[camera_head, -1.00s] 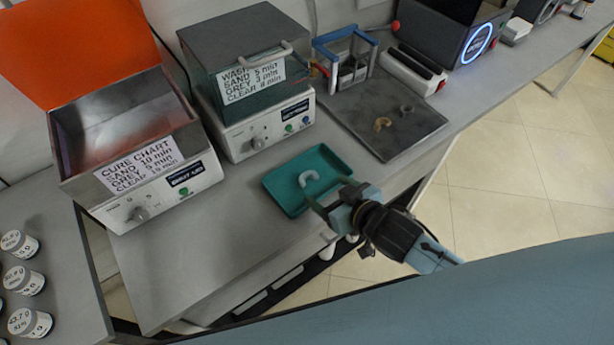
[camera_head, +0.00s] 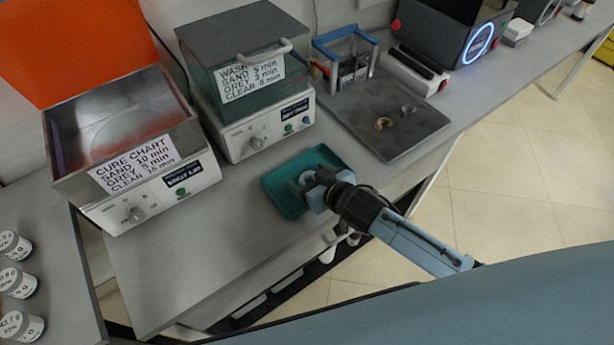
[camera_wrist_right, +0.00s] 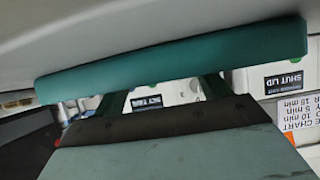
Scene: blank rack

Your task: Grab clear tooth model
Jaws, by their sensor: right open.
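A pale, whitish arch-shaped tooth model (camera_head: 307,176) lies in the teal tray (camera_head: 333,153) and is partly hidden by my right gripper (camera_head: 302,186). The right gripper is open, with its fingers down over the tray at the model. I cannot tell whether the fingers touch the model. The wrist view shows the tray's edge (camera_wrist_right: 170,55) across the right gripper's fingers (camera_wrist_right: 165,95); the model is hidden there. A tan arch model (camera_head: 383,123) and a grey one (camera_head: 407,110) lie on the dark mat to the right. My left gripper is not in view.
A cure box (camera_head: 135,180) with an orange lid up stands at the left. A wash unit (camera_head: 245,90) stands behind the tray. A blue-framed rack (camera_head: 345,58) stands by the dark mat (camera_head: 390,146). The bench front-left of the tray is clear.

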